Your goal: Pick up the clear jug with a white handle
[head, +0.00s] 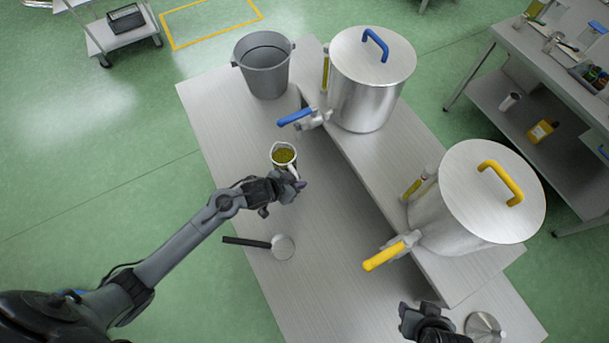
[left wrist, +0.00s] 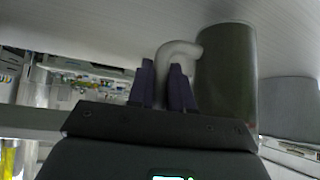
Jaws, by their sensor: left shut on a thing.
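The clear jug (head: 284,154) with a white handle holds yellow-green liquid and looks upright over the left part of the steel table. My left gripper (head: 292,185) is shut on its white handle. In the left wrist view, the handle (left wrist: 178,52) sits between the two dark fingers (left wrist: 168,88), and the jug's greenish wall (left wrist: 226,75) is beside them. I cannot tell whether the jug's base touches the table. My right gripper (head: 415,318) is at the bottom edge, empty-looking; its jaw opening is unclear.
A grey bucket (head: 264,66) stands at the table's far end. Two steel tanks with blue (head: 371,90) and yellow (head: 472,200) handles and taps stand on a raised shelf. A black-handled round tool (head: 260,244) lies near the left arm. A steel funnel-like piece (head: 484,327) is at lower right.

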